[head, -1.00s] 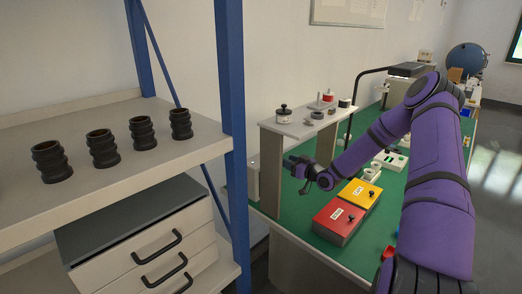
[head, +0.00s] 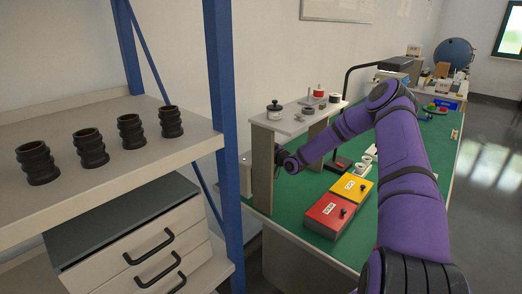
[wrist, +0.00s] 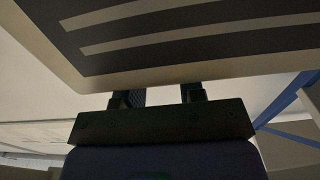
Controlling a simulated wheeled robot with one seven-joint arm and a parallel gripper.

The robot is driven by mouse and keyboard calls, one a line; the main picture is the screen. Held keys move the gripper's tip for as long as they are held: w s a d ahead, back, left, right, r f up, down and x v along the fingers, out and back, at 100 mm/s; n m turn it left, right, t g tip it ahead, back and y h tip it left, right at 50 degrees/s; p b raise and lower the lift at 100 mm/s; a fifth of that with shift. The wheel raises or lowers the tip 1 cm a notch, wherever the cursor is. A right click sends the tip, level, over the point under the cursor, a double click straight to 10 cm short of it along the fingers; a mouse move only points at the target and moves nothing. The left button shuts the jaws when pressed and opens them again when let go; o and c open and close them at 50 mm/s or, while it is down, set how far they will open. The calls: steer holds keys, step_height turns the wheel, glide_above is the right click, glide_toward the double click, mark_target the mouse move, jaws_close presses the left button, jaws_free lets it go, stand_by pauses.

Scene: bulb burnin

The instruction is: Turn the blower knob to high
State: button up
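No blower knob can be made out in either view. In the wrist view, a pale cream panel with dark and light stripes (wrist: 200,30) fills the top; it may be part of the blower, but I cannot tell. My gripper (wrist: 162,95) has its two fingers apart just below that panel's edge, with no object visible between them. Whether the fingers touch the panel is unclear. In the head view, my gripper (head: 281,157) is low beside the upright of the small bench shelf (head: 264,165), its fingertips too small to read.
The green bench (head: 300,243) carries a red box (head: 327,217) and a yellow box (head: 352,189) right of my gripper. Small parts, including a black-lidded jar (head: 274,111), stand on the bench shelf. A blue-posted rack (head: 222,110) with several black ribbed sleeves (head: 131,131) stands at left.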

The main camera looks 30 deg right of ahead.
steer(key=c, duration=0.6)
steer(key=shift+a+r+m+h, duration=0.1)
steer(key=shift+a+m+h, duration=0.15)
steer(key=shift+h, duration=0.25)
steer(key=shift+m+t+h, duration=0.3)
steer(key=shift+m+h, duration=0.15)
steer(key=shift+h, duration=0.15)
steer(key=shift+d, duration=0.1)
